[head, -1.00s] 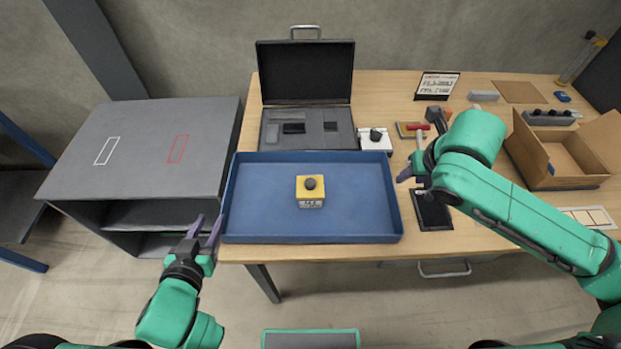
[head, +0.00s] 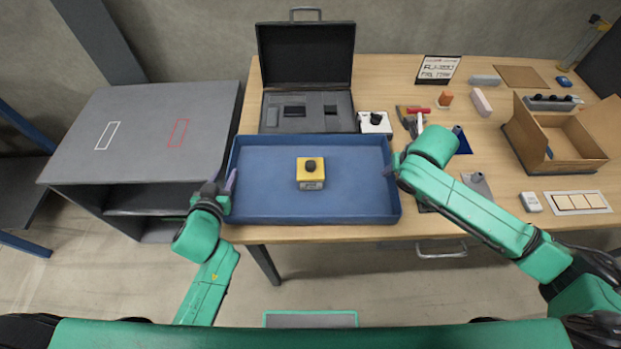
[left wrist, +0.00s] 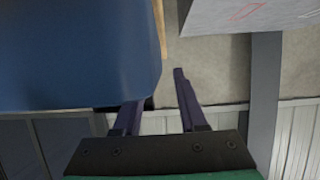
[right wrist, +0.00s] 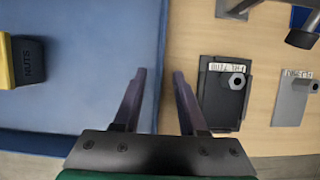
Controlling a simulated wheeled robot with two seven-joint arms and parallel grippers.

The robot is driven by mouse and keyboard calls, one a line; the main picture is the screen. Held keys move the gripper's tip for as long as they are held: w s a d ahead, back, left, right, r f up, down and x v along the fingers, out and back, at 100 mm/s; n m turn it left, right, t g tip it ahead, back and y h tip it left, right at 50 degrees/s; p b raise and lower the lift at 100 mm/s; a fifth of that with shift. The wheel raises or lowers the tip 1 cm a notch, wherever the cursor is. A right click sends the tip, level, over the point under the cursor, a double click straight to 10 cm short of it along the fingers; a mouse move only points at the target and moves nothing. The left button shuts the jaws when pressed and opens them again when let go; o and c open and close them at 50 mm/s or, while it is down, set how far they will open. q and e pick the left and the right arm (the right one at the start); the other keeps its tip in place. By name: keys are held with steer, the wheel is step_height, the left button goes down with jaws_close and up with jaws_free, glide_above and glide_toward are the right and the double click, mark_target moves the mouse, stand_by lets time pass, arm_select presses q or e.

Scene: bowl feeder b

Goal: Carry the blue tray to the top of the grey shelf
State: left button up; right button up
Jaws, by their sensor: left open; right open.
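The blue tray (head: 265,211) lies on the near left part of the wooden table, with a yellow box (head: 310,173) with a dark knob inside it. The grey shelf (head: 142,150) stands left of the table; its flat top bears a white and a red outline. My left gripper (head: 224,182) is open at the tray's left wall; whether its fingers straddle the wall is unclear, and the tray hides part of one finger in the left wrist view (left wrist: 165,88). My right gripper (head: 389,168) is open at the right wall. In the right wrist view its fingers (right wrist: 160,75) lie either side of that wall.
An open black case (head: 305,75) and a white box (head: 374,123) stand behind the tray. Tools, dark plates and an open cardboard box (head: 555,140) lie to the right. The shelf top is bare apart from its outlines.

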arm_select(q)
steer(key=shift+x, duration=1.45)
arm_select(e)
steer(key=shift+x, duration=1.45)
arm_select(q)
steer(key=shift+s, duration=0.1)
arm_select(e)
steer(key=shift+r, duration=0.1)
arm_select(q)
steer(key=shift+c, duration=0.3)
arm_select(e)
steer(key=shift+c, duration=0.3)
arm_select(q)
jaws_close()
arm_select(e)
jaws_close()
arm_select(q)
steer(key=shift+r, duration=0.1)
arm_select(e)
steer(key=shift+r, duration=0.1)
